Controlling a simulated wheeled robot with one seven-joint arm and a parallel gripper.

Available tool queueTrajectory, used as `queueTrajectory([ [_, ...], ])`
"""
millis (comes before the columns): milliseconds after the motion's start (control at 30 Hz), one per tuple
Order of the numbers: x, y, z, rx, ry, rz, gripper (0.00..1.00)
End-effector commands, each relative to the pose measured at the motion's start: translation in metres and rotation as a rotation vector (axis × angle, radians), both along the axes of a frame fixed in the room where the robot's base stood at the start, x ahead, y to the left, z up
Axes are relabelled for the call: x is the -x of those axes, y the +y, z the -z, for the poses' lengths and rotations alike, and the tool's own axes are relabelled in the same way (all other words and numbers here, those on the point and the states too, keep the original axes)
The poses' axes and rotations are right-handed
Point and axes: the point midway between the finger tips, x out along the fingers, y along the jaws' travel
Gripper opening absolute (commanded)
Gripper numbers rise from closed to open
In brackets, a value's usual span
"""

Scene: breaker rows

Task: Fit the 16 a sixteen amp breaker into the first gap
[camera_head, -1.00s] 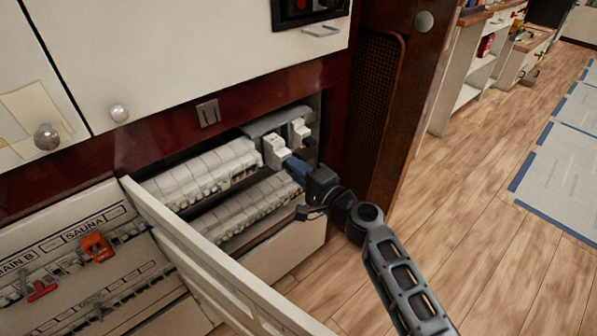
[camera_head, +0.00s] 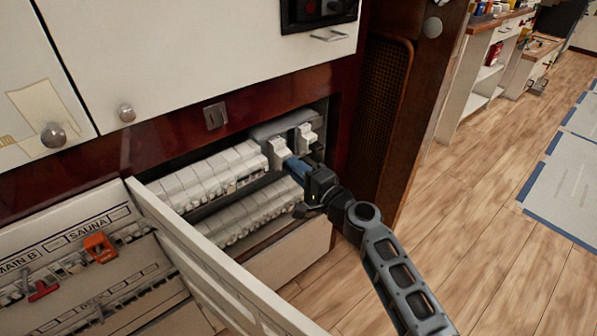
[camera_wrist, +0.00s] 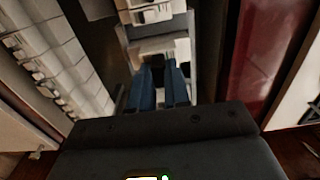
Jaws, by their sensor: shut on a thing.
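My gripper (camera_head: 297,168) is shut on a pale breaker (camera_head: 280,152) at the upper breaker row. In the wrist view, the blue fingers (camera_wrist: 158,88) close on the breaker (camera_wrist: 160,48). The breaker is at the right end of the upper row (camera_head: 210,173), with a single breaker (camera_head: 307,138) farther right. I cannot tell whether it is seated on the rail. Its marking is not readable. A grey surface shows behind and between these breakers.
A lower breaker row (camera_head: 250,208) runs beneath. The open panel door (camera_head: 190,240) stands at the left front of the recess. A dark red frame (camera_head: 345,110) bounds the right side. Red (camera_head: 43,290) and orange (camera_head: 100,247) pieces are on the labelled panel at left.

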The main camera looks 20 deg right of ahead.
Motion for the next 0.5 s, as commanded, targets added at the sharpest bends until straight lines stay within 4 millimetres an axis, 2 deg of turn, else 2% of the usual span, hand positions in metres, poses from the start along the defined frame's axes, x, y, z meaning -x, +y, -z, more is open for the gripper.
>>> queueTrajectory([
  [500, -0.012, 0.004, -0.001, 0.000, -0.001, -0.001, 0.00],
])
